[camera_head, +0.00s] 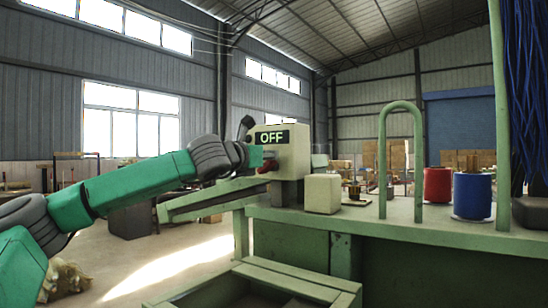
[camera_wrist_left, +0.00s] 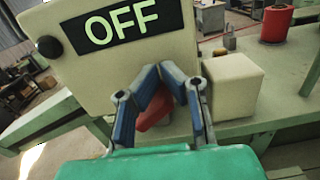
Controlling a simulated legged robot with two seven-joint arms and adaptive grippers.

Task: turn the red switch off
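The red switch (camera_head: 268,166) sits low on the front of a pale box (camera_head: 292,150) with a black and green OFF label (camera_head: 272,138). My left gripper (camera_head: 258,156) is right at the switch, coming in from the left. In the left wrist view, its blue-padded fingertips (camera_wrist_left: 162,84) lean inward and nearly meet. The red switch (camera_wrist_left: 153,114) shows below the tips, between the fingers, partly hidden by them. I cannot tell whether the pads touch it. The OFF label (camera_wrist_left: 120,22) is clear above the gripper. My right gripper is not in view.
The box stands on a green bench (camera_head: 400,225). A cream block (camera_head: 322,193) is just right of it. A green hoop (camera_head: 400,150), a red spool (camera_head: 437,185) and a blue spool (camera_head: 472,195) stand farther right. A black knob (camera_wrist_left: 50,46) is on the box's left side.

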